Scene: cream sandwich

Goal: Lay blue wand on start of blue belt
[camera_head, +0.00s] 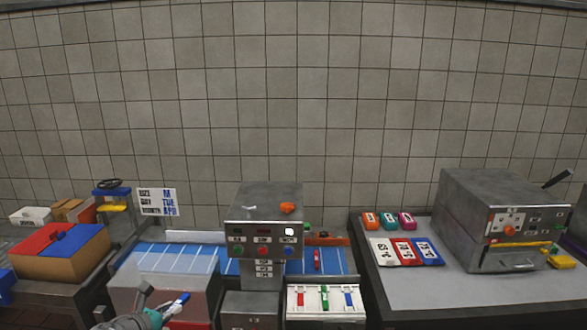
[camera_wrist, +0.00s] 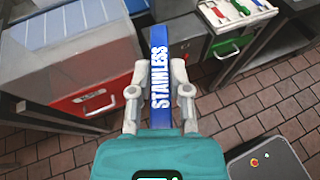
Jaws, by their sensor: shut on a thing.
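The blue wand (camera_wrist: 159,65), with white "STAINLESS" lettering, is between the two fingers of my gripper (camera_wrist: 159,92). My gripper is shut on it, and the wand points away from the palm. In the head view the wand (camera_head: 181,299) shows small at the lower left, with my gripper (camera_head: 166,310) beside it. The blue belt (camera_head: 170,262) with white cross lines runs behind them, left of the grey control machine. Its striped left part (camera_wrist: 75,20) also shows at the upper left of the wrist view. The wand appears apart from the belt.
The grey control machine (camera_head: 263,215) spans the belt. A red wand (camera_head: 317,260) is on the belt's right part. A white tray (camera_head: 326,313) with red, green and blue pieces stands in front. A cardboard box (camera_head: 62,268) is left; a grey bench (camera_head: 470,288) is right.

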